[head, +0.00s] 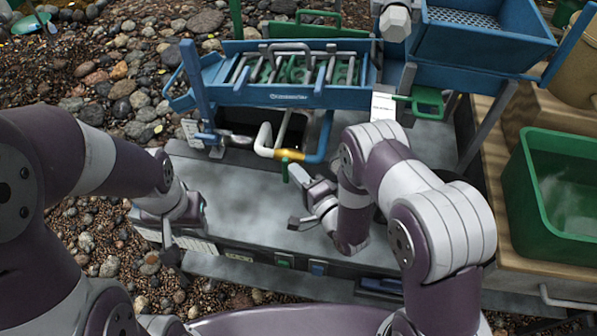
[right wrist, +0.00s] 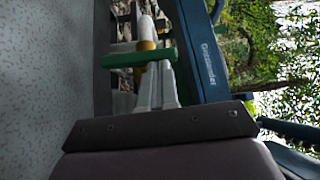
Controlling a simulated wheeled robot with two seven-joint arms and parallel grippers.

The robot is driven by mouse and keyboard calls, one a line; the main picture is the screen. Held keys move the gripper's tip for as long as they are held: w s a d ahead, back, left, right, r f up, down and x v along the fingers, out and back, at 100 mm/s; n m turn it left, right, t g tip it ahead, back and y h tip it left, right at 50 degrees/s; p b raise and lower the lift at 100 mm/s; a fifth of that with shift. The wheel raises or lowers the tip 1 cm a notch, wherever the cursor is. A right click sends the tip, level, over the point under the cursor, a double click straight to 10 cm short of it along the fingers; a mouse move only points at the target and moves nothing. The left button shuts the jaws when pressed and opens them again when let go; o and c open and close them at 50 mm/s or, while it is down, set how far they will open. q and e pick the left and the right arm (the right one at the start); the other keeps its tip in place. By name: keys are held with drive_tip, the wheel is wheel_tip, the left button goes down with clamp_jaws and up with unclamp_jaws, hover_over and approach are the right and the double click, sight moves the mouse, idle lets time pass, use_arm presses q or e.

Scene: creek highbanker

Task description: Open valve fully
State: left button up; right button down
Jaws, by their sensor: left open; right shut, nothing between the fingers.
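The valve is a brass-yellow body (head: 289,155) on the pipe below the blue sluice, with a short green handle (head: 285,171) pointing down toward the bench front. In the right wrist view the green handle (right wrist: 138,58) lies crosswise just beyond my fingertips, with the brass body (right wrist: 147,45) behind it. My right gripper (head: 296,172) is shut and empty, its tips close beside the handle's right side; I cannot tell whether they touch it. My left gripper (head: 172,245) is open and empty, low at the bench's left front edge, away from the valve.
White and blue pipes (head: 322,145) run beside the valve. The blue sluice (head: 290,95) stands behind, with a blue hopper (head: 480,45) at the upper right. A green tub (head: 530,190) is at the right. The grey bench top (head: 235,185) between my grippers is clear.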

sight(284, 164)
drive_tip(key=shift+r, duration=0.1)
drive_tip(key=shift+w+a+r+n+g+h+p, duration=0.1)
drive_tip(key=shift+a+r+n+g+h+p, duration=0.25)
drive_tip(key=shift+p, duration=1)
drive_tip(key=n+g+p, duration=0.1)
drive_tip(key=p, duration=0.1)
drive_tip(key=a+r+n+h+p, duration=0.1)
drive_tip(key=shift+w+r+g+h+p, duration=0.1)
drive_tip(key=shift+g+h+p, duration=0.15)
drive_tip(key=shift+g+p, duration=0.15)
drive_tip(key=shift+w+a+n+g+h+p, duration=0.1)
drive_tip(key=shift+a+n+g+h+p, duration=0.25)
drive_tip(key=shift+n+h+p, duration=0.3)
drive_tip(key=shift+w+a+f+n+g+h+p, duration=0.15)
drive_tip(key=shift+a+n+g+h+p, duration=0.2)
drive_tip(key=shift+a+n+h, duration=0.25)
drive_tip(key=shift+w+a+f+n+g+h+p, duration=0.3)
drive_tip(key=shift+a+h, duration=0.2)
drive_tip(key=shift+h, duration=0.35)
drive_tip(key=shift+w+a+f+n+g+h+p, duration=0.1)
drive_tip(key=shift+a+n+g+h+p, duration=0.3)
drive_tip(key=shift+a+h, duration=0.25)
drive_tip(key=shift+a, duration=0.15)
